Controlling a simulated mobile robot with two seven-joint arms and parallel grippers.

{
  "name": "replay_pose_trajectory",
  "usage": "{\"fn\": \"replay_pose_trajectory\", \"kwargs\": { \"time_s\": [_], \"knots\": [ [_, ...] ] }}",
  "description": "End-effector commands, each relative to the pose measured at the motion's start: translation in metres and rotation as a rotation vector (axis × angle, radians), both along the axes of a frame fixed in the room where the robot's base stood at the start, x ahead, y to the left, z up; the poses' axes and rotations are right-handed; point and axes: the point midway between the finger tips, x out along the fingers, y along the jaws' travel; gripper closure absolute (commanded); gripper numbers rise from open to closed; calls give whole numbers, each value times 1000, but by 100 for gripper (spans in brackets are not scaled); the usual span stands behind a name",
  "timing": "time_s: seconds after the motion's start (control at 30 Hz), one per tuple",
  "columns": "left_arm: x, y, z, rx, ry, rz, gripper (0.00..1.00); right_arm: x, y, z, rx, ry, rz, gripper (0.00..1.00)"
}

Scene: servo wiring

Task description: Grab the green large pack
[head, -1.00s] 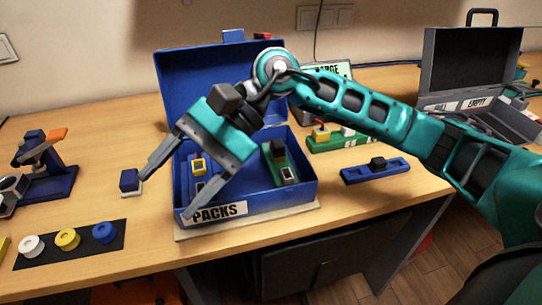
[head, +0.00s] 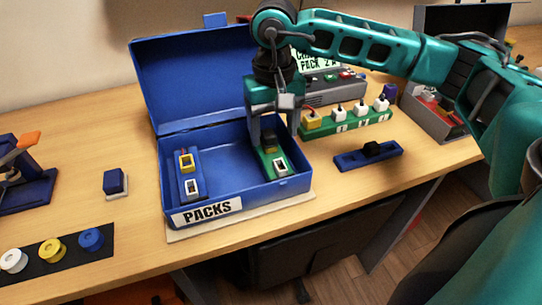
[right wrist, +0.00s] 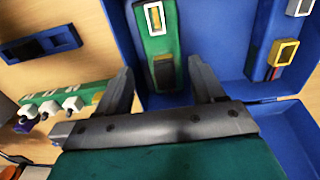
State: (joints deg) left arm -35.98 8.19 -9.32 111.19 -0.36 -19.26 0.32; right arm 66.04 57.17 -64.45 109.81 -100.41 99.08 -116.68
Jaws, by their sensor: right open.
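The green large pack (head: 274,166) lies in the right part of the open blue box labelled PACKS (head: 172,212). In the right wrist view the green pack (right wrist: 157,38) has a black block on it and a white-framed yellow part at its far end. My right gripper (head: 270,135) points down over the back end of this pack. In the right wrist view its open fingers (right wrist: 165,80) stand on either side of the pack's near end, with the pack between them. In the head view the gripper hides the back of the pack. My left gripper is not in view.
A blue pack (head: 188,175) lies in the left part of the box. The raised lid (head: 190,85) stands behind. To the right are a green charger strip (head: 350,122) and a blue bar with a black knob (head: 368,156). A small blue block (head: 114,181) sits left.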

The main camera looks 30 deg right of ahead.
Motion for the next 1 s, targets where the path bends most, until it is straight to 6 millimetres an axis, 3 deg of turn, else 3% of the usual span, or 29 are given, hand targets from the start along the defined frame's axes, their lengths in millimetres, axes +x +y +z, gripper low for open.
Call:
{"fn": "replay_pose_trajectory", "kwargs": {
  "time_s": [0.4, 0.7, 1.0],
  "knots": [
    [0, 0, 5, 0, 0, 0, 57, 4, 2, -49, 1, 2, 0, 32],
    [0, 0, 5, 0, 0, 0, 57, 5, 2, -55, 2, -1, 0, 32],
    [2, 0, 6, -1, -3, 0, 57, 5, 3, -55, 2, 0, 0, 60]
  ]
}}
